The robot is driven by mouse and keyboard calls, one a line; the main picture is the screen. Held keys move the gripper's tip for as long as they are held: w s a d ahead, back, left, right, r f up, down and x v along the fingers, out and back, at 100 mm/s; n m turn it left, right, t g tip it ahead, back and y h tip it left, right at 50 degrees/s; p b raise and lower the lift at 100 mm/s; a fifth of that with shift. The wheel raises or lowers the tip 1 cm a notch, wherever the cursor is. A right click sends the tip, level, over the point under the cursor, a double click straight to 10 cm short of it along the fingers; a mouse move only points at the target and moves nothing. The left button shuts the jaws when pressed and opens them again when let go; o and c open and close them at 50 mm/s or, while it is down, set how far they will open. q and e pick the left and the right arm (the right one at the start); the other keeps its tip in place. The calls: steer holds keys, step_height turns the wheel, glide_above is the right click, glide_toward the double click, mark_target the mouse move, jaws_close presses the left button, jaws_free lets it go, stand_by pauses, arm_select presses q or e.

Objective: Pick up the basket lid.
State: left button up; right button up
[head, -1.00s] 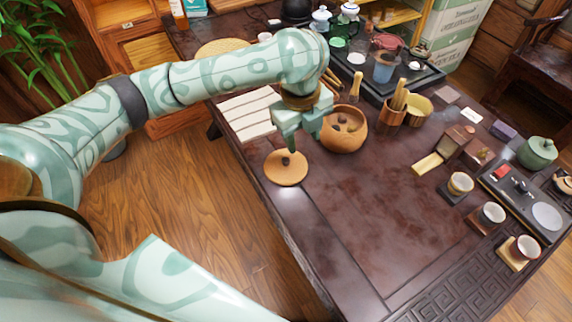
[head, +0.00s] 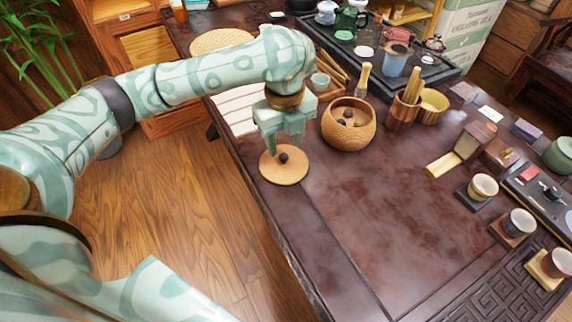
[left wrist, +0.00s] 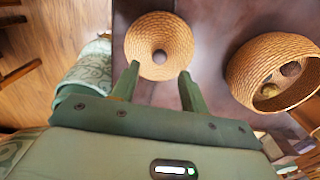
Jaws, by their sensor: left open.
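The basket lid (head: 284,168) is a round, tan woven disc with a dark knob (head: 283,158) in its middle. It lies flat on the dark table near its left edge. It also shows in the left wrist view (left wrist: 158,32), just beyond my fingertips. My left gripper (head: 284,148) is open and empty above the lid, its fingers pointing down. In the left wrist view the two fingers (left wrist: 158,68) are spread, with the knob ahead between them. The woven basket (head: 349,127) stands uncovered to the right, with dark round pieces inside. My right gripper is not seen.
A wooden holder of tools (head: 404,115) and a yellow bowl (head: 432,106) stand beyond the basket. Several small cups on coasters (head: 483,187) sit at the right. White cloth strips (head: 240,107) lie behind my gripper. The table's middle is clear.

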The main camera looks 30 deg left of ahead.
mark_target(284, 155)
arm_select(q)
steer(key=f+b, duration=0.2)
steer(key=f, duration=0.2)
steer(key=shift+w+a+f+b, duration=0.1)
steer(key=shift+a+f+b, duration=0.2)
steer(key=shift+b, duration=0.1)
steer(key=shift+d+r, duration=0.1)
steer(key=shift+r, duration=0.1)
steer(key=c, duration=0.9)
jaws_close()
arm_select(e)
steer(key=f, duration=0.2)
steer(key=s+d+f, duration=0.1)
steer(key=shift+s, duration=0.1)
